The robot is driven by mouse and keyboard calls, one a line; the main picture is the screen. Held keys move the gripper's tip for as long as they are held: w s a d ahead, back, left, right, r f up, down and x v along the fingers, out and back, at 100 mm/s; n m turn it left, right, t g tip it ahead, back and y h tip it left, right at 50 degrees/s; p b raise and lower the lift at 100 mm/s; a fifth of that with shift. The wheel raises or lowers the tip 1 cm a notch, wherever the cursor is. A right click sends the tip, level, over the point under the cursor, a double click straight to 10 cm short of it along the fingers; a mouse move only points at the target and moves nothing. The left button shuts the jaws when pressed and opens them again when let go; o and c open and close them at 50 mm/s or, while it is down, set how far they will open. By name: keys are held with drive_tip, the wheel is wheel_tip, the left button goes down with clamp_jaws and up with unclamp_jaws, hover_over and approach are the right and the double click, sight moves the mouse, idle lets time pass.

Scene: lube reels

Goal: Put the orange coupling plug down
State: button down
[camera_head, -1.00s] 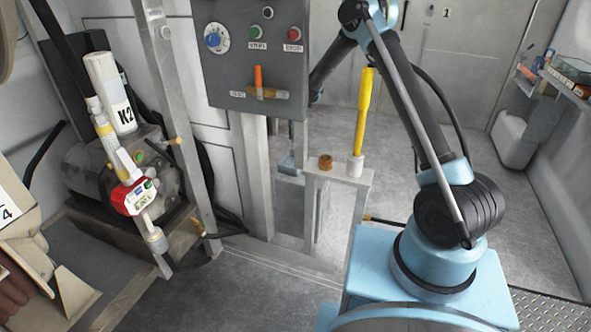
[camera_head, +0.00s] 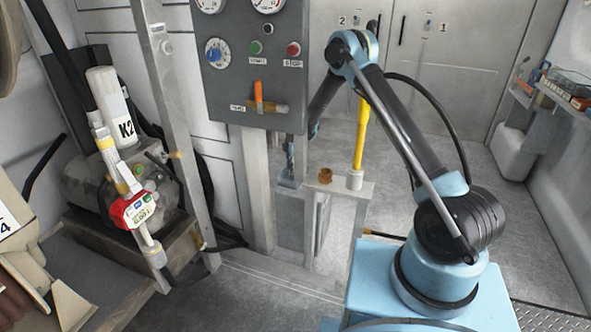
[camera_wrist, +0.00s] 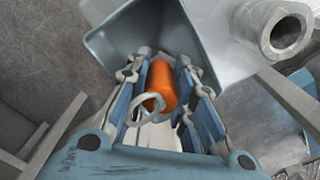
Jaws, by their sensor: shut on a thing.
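The orange coupling plug (camera_wrist: 161,86), with a pale ring at its near end, is between the fingers of my gripper (camera_wrist: 165,92) in the wrist view. The gripper is shut on it. The far end of the plug points at the mouth of an open grey-blue box (camera_wrist: 112,42); I cannot tell whether its tip is inside. In the head view my gripper (camera_head: 290,158) is a small blue-grey shape beside the panel post, just above the box (camera_head: 288,182). The plug cannot be made out there.
A metal pipe end (camera_wrist: 290,33) stands right of the box. The control panel (camera_head: 225,85) hangs above left.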

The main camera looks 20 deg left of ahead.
drive_tip(key=c, duration=1.4)
unclamp_jaws()
drive_tip(key=shift+o, duration=0.2)
